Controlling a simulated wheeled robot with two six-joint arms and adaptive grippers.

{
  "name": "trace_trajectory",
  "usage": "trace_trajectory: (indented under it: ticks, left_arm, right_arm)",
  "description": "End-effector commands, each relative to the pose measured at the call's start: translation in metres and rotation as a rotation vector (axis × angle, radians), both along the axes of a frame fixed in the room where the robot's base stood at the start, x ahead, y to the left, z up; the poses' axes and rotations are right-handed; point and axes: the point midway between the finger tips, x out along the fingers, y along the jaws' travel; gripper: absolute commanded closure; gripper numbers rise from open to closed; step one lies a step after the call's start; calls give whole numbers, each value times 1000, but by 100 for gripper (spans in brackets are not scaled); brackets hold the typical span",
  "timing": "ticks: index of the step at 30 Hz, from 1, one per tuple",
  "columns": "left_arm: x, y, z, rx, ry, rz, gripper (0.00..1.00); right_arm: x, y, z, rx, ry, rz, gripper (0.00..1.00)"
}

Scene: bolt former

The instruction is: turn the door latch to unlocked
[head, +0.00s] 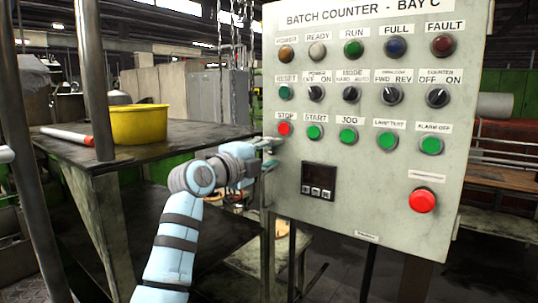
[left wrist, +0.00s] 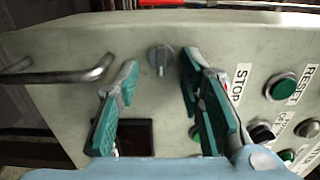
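The door latch, a round grey knob with a raised ridge (left wrist: 161,58), sits on the pale panel door in the left wrist view. The ridge lies roughly along the picture's vertical there. My left gripper (left wrist: 158,63) is open, one teal-padded finger on each side of the latch with gaps visible; whether the tips touch the door I cannot tell. In the head view the left gripper (head: 270,152) is at the left edge of the control panel (head: 350,235), beside the STOP button, and I cannot make out the latch there. My right gripper is not in view.
A metal bar handle (left wrist: 62,74) is left of the latch in the left wrist view. A red STOP button (head: 285,129) and a green RESET button (left wrist: 284,87) are close by. A dark bench (head: 190,134) holds a yellow bin (head: 140,125) at the left.

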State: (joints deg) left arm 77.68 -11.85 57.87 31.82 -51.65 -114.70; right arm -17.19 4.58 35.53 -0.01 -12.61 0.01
Motion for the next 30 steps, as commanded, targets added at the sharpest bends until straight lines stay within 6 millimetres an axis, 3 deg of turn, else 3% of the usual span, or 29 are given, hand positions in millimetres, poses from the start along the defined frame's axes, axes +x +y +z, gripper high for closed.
trace_trajectory:
  ticks: [8,16,21,30]
  left_arm:
    - [-13,10,1,-2,-4,1,65]
    - [-70,52,0,1,-2,3,65]
    - [-93,68,0,1,0,1,65]
    - [-97,70,0,0,1,0,65]
  right_arm:
    - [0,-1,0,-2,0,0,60]
    - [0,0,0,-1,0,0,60]
    - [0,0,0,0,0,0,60]
    - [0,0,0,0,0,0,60]
